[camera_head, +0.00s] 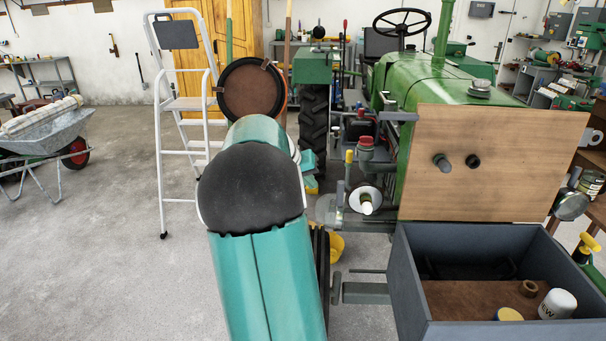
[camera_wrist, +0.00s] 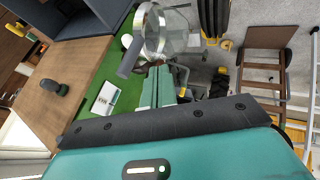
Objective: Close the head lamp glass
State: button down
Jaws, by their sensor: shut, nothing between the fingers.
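The head lamp (camera_head: 366,199) shows in the head view as a round silvery dish with a pale bulb at its centre, in front of the green tractor. In the wrist view the head lamp (camera_wrist: 151,32) is at the top centre, with a bright metal rim. A clear round pane, the lamp glass (camera_wrist: 181,24), seems to stand swung out beside it, so it looks open. My gripper (camera_wrist: 160,70) shows as two teal fingers close together, shut and empty, just below the lamp in the picture. I cannot tell whether they touch it. In the head view my arm largely hides the gripper.
A wooden board (camera_head: 490,165) with two dark knobs stands right of the lamp, above a grey open box (camera_head: 410,290) holding a white can. The green tractor (camera_head: 440,85) is behind. A white stepladder (camera_head: 185,105) stands left. The floor at left is mostly clear.

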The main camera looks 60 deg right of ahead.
aim_at(330, 200)
jog(key=s+d+f, duration=0.1)
jog(key=s, duration=0.1)
jog(key=s+d+f, duration=0.1)
jog(key=s+d, duration=0.1)
jog(key=shift+d+f, duration=0.15)
jog(key=shift+d, duration=0.1)
dwell(0.4)
